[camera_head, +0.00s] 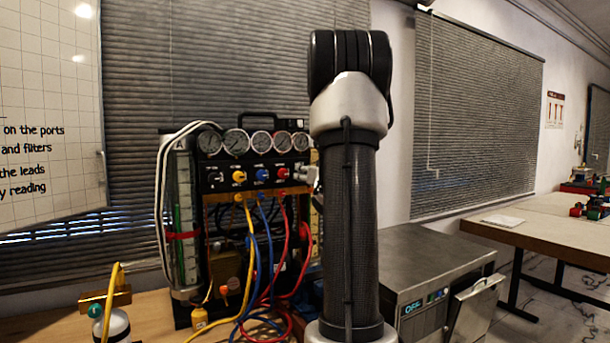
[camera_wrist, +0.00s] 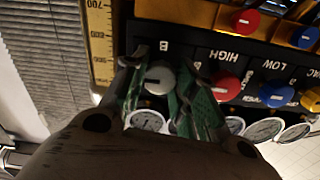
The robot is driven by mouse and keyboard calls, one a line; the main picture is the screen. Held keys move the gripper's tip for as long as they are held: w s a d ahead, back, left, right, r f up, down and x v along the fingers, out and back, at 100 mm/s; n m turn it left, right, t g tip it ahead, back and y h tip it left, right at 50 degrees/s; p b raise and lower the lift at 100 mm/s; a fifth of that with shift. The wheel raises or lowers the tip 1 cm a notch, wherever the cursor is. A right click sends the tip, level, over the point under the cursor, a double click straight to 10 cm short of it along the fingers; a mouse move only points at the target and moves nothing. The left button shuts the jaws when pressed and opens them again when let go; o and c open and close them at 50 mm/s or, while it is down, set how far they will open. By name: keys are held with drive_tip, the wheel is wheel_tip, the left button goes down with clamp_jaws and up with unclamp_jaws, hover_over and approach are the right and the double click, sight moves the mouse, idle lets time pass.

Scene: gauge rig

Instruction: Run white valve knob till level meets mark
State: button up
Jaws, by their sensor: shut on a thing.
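The white valve knob (camera_wrist: 159,77), beside a letter B, sits on the black panel in the wrist view. My gripper (camera_wrist: 160,82) has its green-padded fingers on both sides of the knob and is shut on it. In the head view, the gauge rig (camera_head: 258,158) stands on the bench. Its left column (camera_head: 184,210), labelled A, shows green liquid and a red band (camera_head: 183,236). My arm hides most of the right column.
Red, blue and yellow knobs line the panel close to my fingers, including a red knob (camera_wrist: 226,86). Several round gauges (camera_head: 237,141) top the rig. Yellow, blue and red hoses (camera_head: 265,265) hang in front. A grey metal box (camera_head: 430,268) stands to the right.

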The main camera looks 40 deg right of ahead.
drive_tip(key=shift+n, duration=4.3)
drive_tip(key=o, duration=1)
drive_tip(key=shift+s, duration=0.1)
